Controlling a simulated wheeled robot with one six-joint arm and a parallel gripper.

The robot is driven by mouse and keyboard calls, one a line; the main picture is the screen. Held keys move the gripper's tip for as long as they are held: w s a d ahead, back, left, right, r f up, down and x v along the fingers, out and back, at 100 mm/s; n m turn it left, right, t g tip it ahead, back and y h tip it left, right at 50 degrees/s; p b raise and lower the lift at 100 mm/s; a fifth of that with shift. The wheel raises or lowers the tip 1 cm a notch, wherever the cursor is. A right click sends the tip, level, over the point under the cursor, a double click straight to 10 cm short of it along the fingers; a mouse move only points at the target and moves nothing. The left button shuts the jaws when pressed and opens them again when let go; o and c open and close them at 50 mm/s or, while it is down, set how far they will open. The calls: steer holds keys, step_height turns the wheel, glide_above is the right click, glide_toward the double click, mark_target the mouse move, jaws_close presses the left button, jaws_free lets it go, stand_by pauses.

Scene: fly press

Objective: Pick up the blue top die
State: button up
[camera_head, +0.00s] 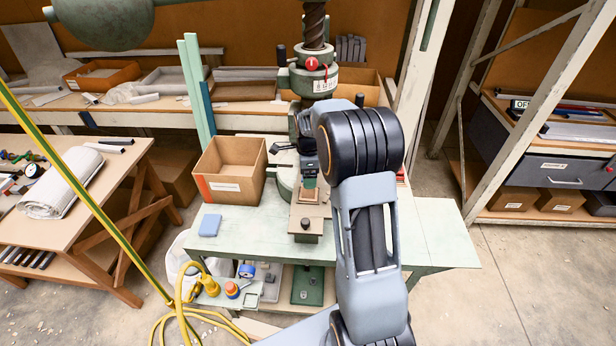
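A small flat blue block (210,225) lies on the green press table, at its left front below the cardboard box. It is the clearest blue piece on the table top, but I cannot tell whether it is the top die. My gripper (306,172) points down in front of the press, over its bed. Its fingers are small and dark, and I cannot make out their gap. A small greenish piece (309,183) shows just below the gripper; whether it touches the fingers is unclear. My arm hides part of the press and the table's right side.
The green fly press (312,80) stands behind my gripper, with a tan bed (309,212) and dark knob in front. An open cardboard box (232,172) stands left. The green table (440,235) is clear at right.

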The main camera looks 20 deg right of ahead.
steer(key=c, duration=1.2)
steer(key=shift+c, duration=0.2)
steer(key=shift+r, duration=0.15)
